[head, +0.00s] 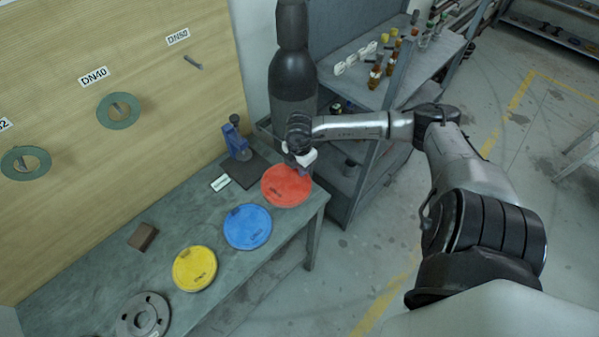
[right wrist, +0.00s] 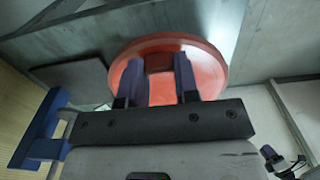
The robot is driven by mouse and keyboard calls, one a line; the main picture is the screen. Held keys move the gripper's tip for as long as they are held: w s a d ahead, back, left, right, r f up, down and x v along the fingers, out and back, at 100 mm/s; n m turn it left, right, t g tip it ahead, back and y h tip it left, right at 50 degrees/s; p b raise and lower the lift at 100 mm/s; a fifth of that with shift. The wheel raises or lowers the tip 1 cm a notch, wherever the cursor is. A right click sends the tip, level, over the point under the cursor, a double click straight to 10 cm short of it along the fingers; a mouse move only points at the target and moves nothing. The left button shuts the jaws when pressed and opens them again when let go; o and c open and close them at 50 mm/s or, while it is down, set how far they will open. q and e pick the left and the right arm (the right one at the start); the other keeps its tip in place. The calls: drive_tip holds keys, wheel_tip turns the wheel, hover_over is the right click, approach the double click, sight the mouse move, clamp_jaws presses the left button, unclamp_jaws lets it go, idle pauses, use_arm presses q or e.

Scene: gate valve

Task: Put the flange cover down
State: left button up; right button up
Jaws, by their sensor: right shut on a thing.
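The red flange cover (head: 285,188) is at the right end of the workbench in the head view, lying flat at or just over the top; I cannot tell whether it touches. In the right wrist view the red cover (right wrist: 211,68) fills the upper middle. My right gripper (head: 303,167) reaches in from the right, over the cover's far edge. In the right wrist view the fingers of this gripper (right wrist: 159,78) are shut on a raised block on the cover. A blue cover (head: 248,227) and a yellow cover (head: 195,268) lie beside it on the bench. My left gripper is not in view.
A blue clamp-like tool (head: 236,138) stands behind the red cover. A grey flange ring (head: 143,315) and a brown block (head: 142,237) lie on the workbench (head: 95,255). A dark gas cylinder (head: 292,75) and a shelf rack (head: 345,78) with small parts stand behind.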

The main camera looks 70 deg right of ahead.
wheel_tip(320, 180, down, 3)
drive_tip(key=shift+f, duration=0.25)
drive_tip(key=shift+f, duration=0.15)
drive_tip(key=o, duration=0.9)
